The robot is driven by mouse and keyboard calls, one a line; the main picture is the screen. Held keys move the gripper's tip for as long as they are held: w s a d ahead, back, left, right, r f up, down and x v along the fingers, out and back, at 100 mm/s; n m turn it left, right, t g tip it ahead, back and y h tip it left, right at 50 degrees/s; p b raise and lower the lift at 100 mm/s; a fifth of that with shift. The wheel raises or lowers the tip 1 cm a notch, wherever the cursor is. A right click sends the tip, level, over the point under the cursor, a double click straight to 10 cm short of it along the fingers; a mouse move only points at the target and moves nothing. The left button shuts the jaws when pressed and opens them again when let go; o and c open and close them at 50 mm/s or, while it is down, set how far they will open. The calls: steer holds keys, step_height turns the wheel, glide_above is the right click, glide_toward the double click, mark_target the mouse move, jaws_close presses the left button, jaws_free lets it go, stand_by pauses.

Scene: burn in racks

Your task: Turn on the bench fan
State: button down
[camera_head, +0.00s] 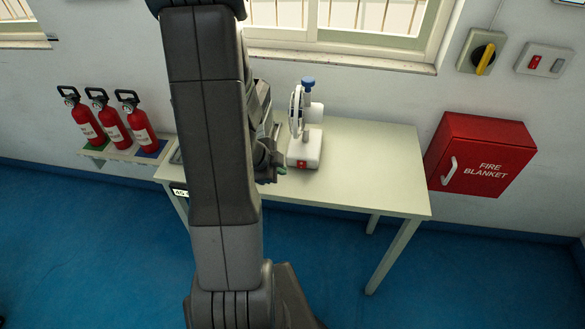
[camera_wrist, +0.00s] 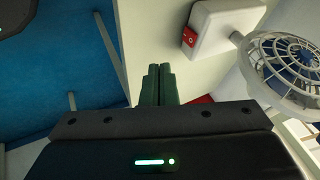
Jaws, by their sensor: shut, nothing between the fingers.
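The bench fan (camera_head: 305,145) stands upright on the table, with a white base, a round cage and a blue knob on top. A red switch (camera_head: 302,164) is on the front of its base. In the wrist view the white base (camera_wrist: 225,22) is at the top, its red switch (camera_wrist: 189,37) shows a white mark, and the blue-grey cage (camera_wrist: 292,68) is at the right. My gripper (camera_wrist: 158,70) is shut and empty, its green fingers apart from the switch. In the head view its fingertips (camera_head: 282,171) show just left of the fan base; my arm hides the rest.
The pale table (camera_head: 375,180) is clear right of the fan. Several red fire extinguishers (camera_head: 112,124) stand at the left. A red fire blanket box (camera_head: 482,155), a yellow-handled rotary switch (camera_head: 484,56) and a switch plate (camera_head: 545,60) are on the right wall.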

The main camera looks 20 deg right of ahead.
mark_target(301, 165)
steer(key=b+x, duration=0.3)
steer(key=x, duration=0.6)
steer(key=shift+f, duration=0.2)
steer(key=w+d, duration=0.1)
steer(key=w+d+p, duration=0.1)
steer(key=shift+w+f, duration=0.25)
steer(key=shift+f, duration=0.05)
steer(key=shift+w+d+f, duration=0.15)
steer(key=shift+w+d, duration=0.2)
steer(key=shift+w, duration=0.15)
steer(key=shift+w+p, duration=0.1)
steer(key=shift+p, duration=0.55)
steer(key=shift+w+d+f, duration=0.1)
